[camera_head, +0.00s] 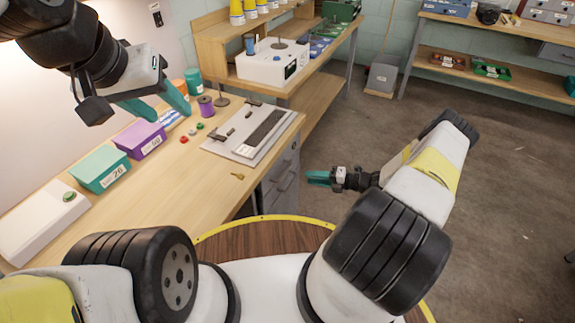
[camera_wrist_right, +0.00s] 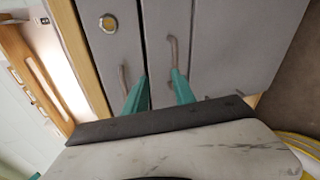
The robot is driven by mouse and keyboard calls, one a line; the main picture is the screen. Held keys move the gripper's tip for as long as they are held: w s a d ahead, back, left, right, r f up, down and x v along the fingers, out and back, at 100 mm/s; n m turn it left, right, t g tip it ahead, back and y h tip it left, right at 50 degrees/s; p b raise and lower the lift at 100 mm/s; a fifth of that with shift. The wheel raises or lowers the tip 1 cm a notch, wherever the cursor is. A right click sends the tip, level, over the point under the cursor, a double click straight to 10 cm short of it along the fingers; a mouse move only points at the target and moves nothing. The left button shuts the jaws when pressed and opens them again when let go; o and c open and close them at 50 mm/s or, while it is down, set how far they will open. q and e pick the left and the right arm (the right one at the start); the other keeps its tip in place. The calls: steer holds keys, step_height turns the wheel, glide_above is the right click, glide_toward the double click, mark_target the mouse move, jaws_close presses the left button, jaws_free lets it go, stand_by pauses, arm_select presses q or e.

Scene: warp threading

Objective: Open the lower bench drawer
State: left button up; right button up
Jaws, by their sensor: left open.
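The grey drawer unit (camera_head: 282,178) stands under the right end of the bench, with bar handles on its fronts. In the right wrist view it appears turned sideways: the front with the round lock (camera_wrist_right: 108,23) is at left, and the front beside it (camera_wrist_right: 160,20) carries a curved handle (camera_wrist_right: 173,48). A dark seam runs between the two fronts. My right gripper (camera_head: 318,178) faces the drawers; its teal fingers (camera_wrist_right: 159,76) are apart, with one fingertip overlapping the end of that handle. Contact cannot be told. My left gripper (camera_head: 160,101) is open and empty above the bench.
The bench top (camera_head: 215,190) holds a grey board (camera_head: 240,140), a teal bin (camera_head: 100,168), a purple bin (camera_head: 140,137), a purple spool (camera_head: 206,106) and small loose parts. A white machine (camera_head: 272,63) stands behind. The floor (camera_head: 400,125) right of the drawers is clear.

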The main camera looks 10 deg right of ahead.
steer(key=w+a+f+m+t, duration=0.1)
steer(key=w+a+f+m, duration=0.1)
steer(key=a+f, duration=0.3)
steer(key=shift+w+a+m+t, duration=0.3)
steer(key=shift+w+a+m, duration=0.1)
steer(key=shift+a, duration=0.45)
steer(key=shift+c, duration=0.4)
jaws_close()
stand_by(0.6)
